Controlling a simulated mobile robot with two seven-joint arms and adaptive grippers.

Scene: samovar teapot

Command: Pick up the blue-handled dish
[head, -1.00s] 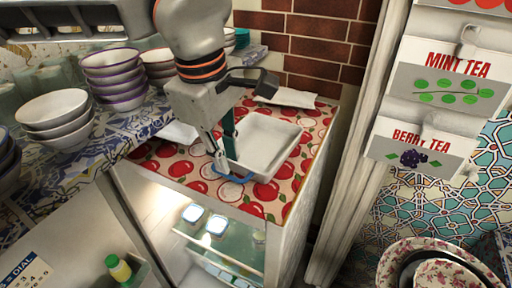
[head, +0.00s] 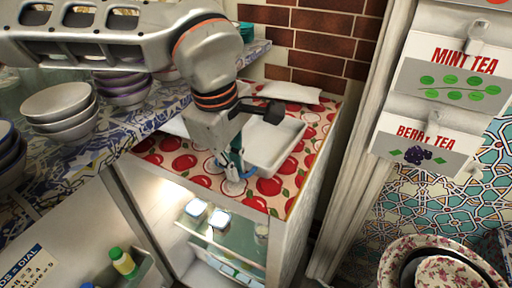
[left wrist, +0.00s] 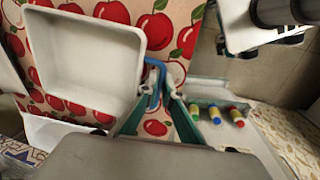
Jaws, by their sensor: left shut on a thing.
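The dish (head: 276,143) is a white rectangular tray with a blue handle. In the left wrist view the dish (left wrist: 80,55) fills the upper left. The blue handle (left wrist: 155,70) curves from its right edge between the teal fingers of my left gripper (left wrist: 160,80). The fingers partly hide the handle. My right gripper is not in view.
Stacked bowls (head: 62,110) stand on the blue tiled counter at left. Below is an open cabinet with jars (head: 220,218). Tea packets (head: 425,150) hang at right above flowered bowls (head: 435,265).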

